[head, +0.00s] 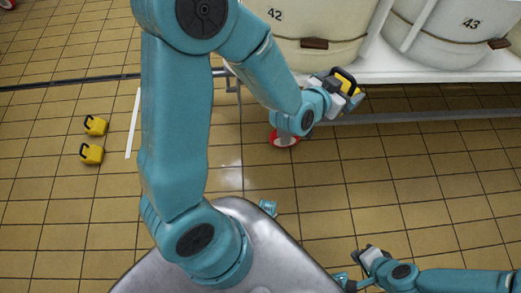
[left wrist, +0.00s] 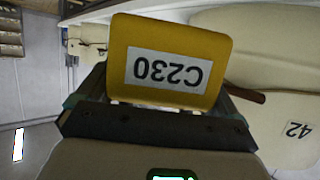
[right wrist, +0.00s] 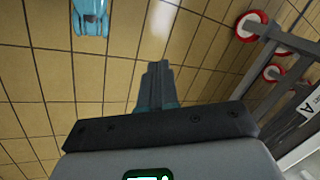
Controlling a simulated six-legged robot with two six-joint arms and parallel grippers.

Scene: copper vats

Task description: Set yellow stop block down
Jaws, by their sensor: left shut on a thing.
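My left gripper (head: 340,86) is shut on a yellow stop block (head: 346,76) with a black handle, held up in front of the vat numbered 42. In the left wrist view the block (left wrist: 172,62) fills the jaws and shows a white label, C230, upside down. Two more yellow stop blocks, one (head: 96,126) above the other (head: 91,155), stand on the tiled floor at the left. My right gripper (head: 364,254) is low at the right, over the floor. In the right wrist view its fingers (right wrist: 155,85) are together with nothing between them.
Vat 42 (head: 310,35) and vat 43 (head: 440,32) stand on a white frame (head: 420,75) at the top right. A red-rimmed wheel (head: 283,139) is below my left wrist. A white floor line (head: 132,125) runs beside the two blocks. The floor at centre right is clear.

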